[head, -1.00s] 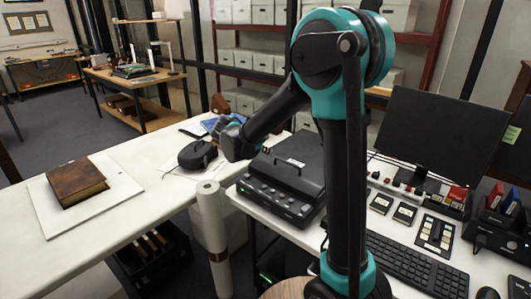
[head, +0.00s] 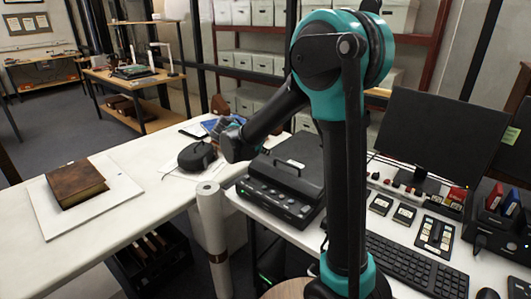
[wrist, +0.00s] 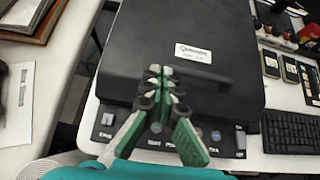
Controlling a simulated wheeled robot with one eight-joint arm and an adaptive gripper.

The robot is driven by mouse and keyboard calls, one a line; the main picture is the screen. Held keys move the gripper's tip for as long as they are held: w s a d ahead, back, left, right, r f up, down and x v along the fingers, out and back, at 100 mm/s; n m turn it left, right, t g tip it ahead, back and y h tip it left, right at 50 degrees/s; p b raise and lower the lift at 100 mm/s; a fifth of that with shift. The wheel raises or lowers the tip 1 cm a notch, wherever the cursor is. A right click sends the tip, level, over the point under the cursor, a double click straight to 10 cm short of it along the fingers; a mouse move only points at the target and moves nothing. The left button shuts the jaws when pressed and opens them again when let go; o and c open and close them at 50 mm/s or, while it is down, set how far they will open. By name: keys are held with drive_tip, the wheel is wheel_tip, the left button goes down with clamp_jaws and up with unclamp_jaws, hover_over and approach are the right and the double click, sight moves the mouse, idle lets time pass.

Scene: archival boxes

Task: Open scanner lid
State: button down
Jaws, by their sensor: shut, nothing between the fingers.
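The scanner (head: 285,188) is a black box with a row of buttons along its front, on the white desk right of centre. Its lid (wrist: 225,40) looks shut and fills the middle of the wrist view, with a white label on top. A dark bar handle (head: 287,166) rises at the lid's front; in the wrist view it is partly behind my fingers. My gripper (wrist: 160,78) is shut and empty, its green-padded fingers together over the lid's front part near the handle. I cannot tell whether they touch it.
A monitor (head: 435,137), keyboard (head: 415,268) and small card trays stand right of the scanner. A black domed device (head: 196,155) and a brown book (head: 76,183) on a white board are on the left table. A white paper roll (head: 212,235) stands between the tables.

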idle(0.6)
wheel_tip(320, 180, down, 4)
drive_tip(key=shift+r, duration=0.1)
drive_tip(key=s+a+r, duration=0.3)
drive_tip(key=s+a, duration=0.4)
drive_tip(key=g+y, duration=0.2)
approach(288, 171)
drive_tip(key=x, duration=0.5)
drive_tip(key=shift+w+d+f, duration=0.1)
drive_tip(key=shift+f, duration=0.2)
drive_tip(key=shift+r, duration=0.1)
